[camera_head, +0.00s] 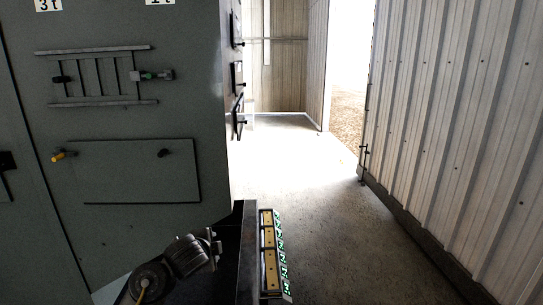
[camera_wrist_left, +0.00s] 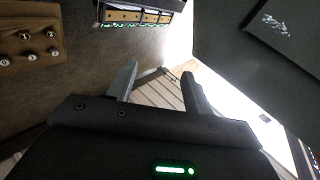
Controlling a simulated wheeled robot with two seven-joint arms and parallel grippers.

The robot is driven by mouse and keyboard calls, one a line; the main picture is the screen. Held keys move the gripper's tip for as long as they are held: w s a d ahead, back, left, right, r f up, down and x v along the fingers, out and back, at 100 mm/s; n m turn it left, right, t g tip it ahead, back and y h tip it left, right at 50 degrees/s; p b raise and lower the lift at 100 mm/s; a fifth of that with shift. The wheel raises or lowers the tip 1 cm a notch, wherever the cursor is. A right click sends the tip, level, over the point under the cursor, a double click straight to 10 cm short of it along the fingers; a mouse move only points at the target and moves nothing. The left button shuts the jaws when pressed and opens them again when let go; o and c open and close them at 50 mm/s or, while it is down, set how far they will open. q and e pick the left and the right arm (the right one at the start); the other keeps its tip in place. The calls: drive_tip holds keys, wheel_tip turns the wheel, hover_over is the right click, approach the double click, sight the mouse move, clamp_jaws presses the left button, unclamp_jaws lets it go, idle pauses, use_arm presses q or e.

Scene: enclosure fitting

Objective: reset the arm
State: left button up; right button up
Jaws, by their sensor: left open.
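My left gripper (camera_wrist_left: 160,69) shows in the left wrist view with its two fingers apart and nothing between them. In the head view part of my left arm (camera_head: 185,256) is folded low at the bottom, left of the middle; I cannot make out its fingertips there. My right arm and right gripper are not in view.
A grey cabinet (camera_head: 130,120) with handles and panels stands at the left. A rack of tan blocks with green labels (camera_head: 269,250) is at the bottom middle. A corrugated wall (camera_head: 450,130) closes the right side. Open floor (camera_head: 320,190) leads to a bright doorway.

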use_arm(q)
drive_tip(key=s+a+f+n+g, duration=0.15)
drive_tip(key=s+f+n, duration=0.25)
drive_tip(key=s+f, duration=0.55)
drive_tip(key=s+a+f+n+g, duration=0.1)
drive_tip(key=s+f+n+g, duration=0.15)
drive_tip(key=s+f, duration=0.7)
drive_tip(key=s+a+f+n+g, duration=0.15)
drive_tip(key=s+n, duration=0.25)
drive_tip(key=s, duration=0.9)
drive_tip(key=s+a+n+g, duration=0.2)
drive_tip(key=s+a+n, duration=0.15)
drive_tip(key=s, duration=0.85)
wheel_tip(320, 180, down, 28)
drive_tip(key=s+g+b, duration=0.1)
drive_tip(key=s+b, duration=0.1)
drive_tip(key=s+a+f+g, duration=0.1)
drive_tip(key=s+a+f, duration=0.1)
drive_tip(key=s+f, duration=1.4)
drive_tip(key=shift+a+f+y+b, duration=0.35)
drive_tip(key=shift+a+f+y, duration=0.05)
drive_tip(key=shift+f, duration=0.05)
drive_tip(key=shift+g, duration=0.25)
